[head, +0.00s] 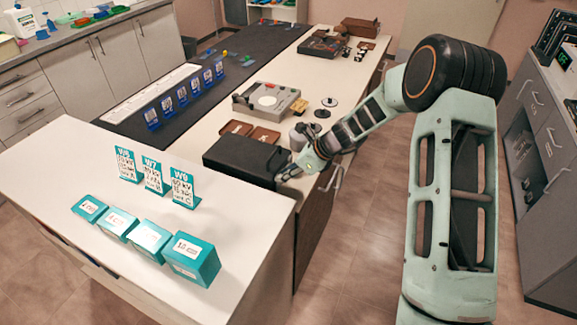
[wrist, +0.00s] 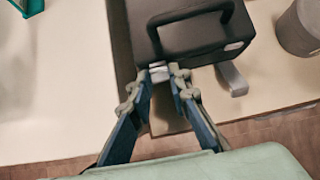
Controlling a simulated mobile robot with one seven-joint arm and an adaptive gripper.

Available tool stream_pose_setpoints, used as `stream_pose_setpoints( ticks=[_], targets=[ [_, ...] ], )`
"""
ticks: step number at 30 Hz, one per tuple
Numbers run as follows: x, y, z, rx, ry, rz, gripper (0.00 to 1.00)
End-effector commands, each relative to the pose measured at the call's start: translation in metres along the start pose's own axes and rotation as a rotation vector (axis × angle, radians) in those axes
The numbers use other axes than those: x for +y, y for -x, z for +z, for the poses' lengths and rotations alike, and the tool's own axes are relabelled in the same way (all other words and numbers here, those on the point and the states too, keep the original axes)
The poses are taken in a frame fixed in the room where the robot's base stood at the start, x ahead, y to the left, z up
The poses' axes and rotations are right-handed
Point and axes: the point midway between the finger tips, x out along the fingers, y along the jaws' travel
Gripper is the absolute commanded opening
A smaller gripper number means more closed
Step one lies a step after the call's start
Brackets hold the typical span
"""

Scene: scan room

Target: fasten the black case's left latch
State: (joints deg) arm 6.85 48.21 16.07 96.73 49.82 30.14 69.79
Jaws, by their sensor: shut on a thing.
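The black case (head: 240,158) lies on the white worktop; its dark side and handle (wrist: 192,18) fill the top of the wrist view. My gripper (head: 287,173) is at the case's front side. In the wrist view, my gripper's fingertips (wrist: 165,74) are shut on the pale grey left latch (wrist: 158,73), at the lower left of the handle. A second grey latch (wrist: 232,79) sticks out from the case to the right, apart from my fingers. The fingers partly hide the held latch.
A grey cylinder (wrist: 301,27) stands right of the case. Brown trays (head: 264,136) and a grey device (head: 268,98) sit behind it. Teal boxes (head: 190,258) and upright cards (head: 183,187) stand on the near counter. Floor is open right of the worktop.

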Motion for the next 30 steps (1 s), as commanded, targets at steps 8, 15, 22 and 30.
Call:
stream_pose_setpoints(
  ticks=[8,15,22,30],
  targets=[
    [0.0,-0.0002,0.0048,0.054,0.0,0.0,0.0],
    [-0.0003,-0.0019,0.0041,0.065,-0.001,0.0,0.0],
    [-0.0003,-0.0021,0.004,0.065,-0.001,0.0,0.0],
    [-0.0001,-0.0021,0.0044,0.064,-0.001,0.0,0.35]
  ],
)
